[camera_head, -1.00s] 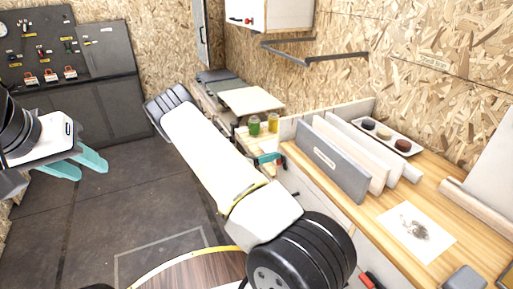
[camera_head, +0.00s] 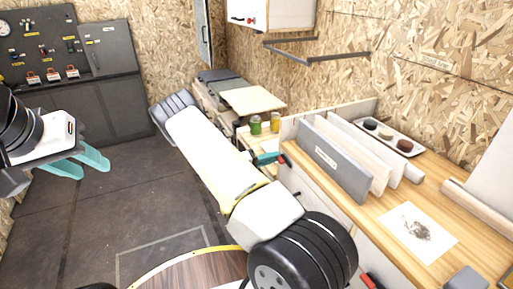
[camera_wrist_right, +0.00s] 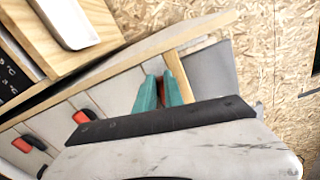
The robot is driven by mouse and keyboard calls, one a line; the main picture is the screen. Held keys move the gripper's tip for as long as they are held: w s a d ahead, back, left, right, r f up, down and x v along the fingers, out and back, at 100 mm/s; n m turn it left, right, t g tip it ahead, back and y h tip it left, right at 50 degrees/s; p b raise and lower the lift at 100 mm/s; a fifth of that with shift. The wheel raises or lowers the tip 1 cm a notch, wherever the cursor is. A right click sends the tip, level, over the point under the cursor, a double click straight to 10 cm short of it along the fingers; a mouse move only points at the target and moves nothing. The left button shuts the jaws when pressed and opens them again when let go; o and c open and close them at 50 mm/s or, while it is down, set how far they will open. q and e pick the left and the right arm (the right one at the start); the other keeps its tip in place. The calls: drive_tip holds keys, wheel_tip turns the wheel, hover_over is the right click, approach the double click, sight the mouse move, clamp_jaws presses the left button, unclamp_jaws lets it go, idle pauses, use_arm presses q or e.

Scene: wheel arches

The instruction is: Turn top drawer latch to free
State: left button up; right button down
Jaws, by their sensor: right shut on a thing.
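My right gripper (camera_head: 268,158) is at the front of the wooden-topped cabinet. In the right wrist view its teal fingers (camera_wrist_right: 160,91) are close together against the pale drawer front. They are shut on the top drawer latch, which is mostly hidden by them; a small dark and red bit of the latch (camera_head: 283,160) shows at the fingertips in the head view. Which way the latch is turned I cannot tell. My left gripper (camera_head: 85,162) is open and empty above the floor at the left, far from the cabinet.
Other red latches (camera_wrist_right: 82,117) sit on the drawer fronts. Upright panels (camera_head: 335,160), a tray with round pieces (camera_head: 388,137) and a paper sheet (camera_head: 417,232) stand on the worktop (camera_head: 385,207). Two jars (camera_head: 275,122) stand beyond my right gripper. The floor at left is clear.

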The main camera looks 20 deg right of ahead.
drive_tip(key=shift+f+n, duration=0.25)
drive_tip(key=shift+n, duration=0.85)
drive_tip(key=shift+a, duration=0.1)
drive_tip(key=c, duration=1.4)
unclamp_jaws()
drive_tip(key=shift+c, duration=0.2)
drive_tip(key=a, duration=0.7)
drive_tip(key=shift+s+a, duration=0.3)
drive_tip(key=shift+a, duration=0.05)
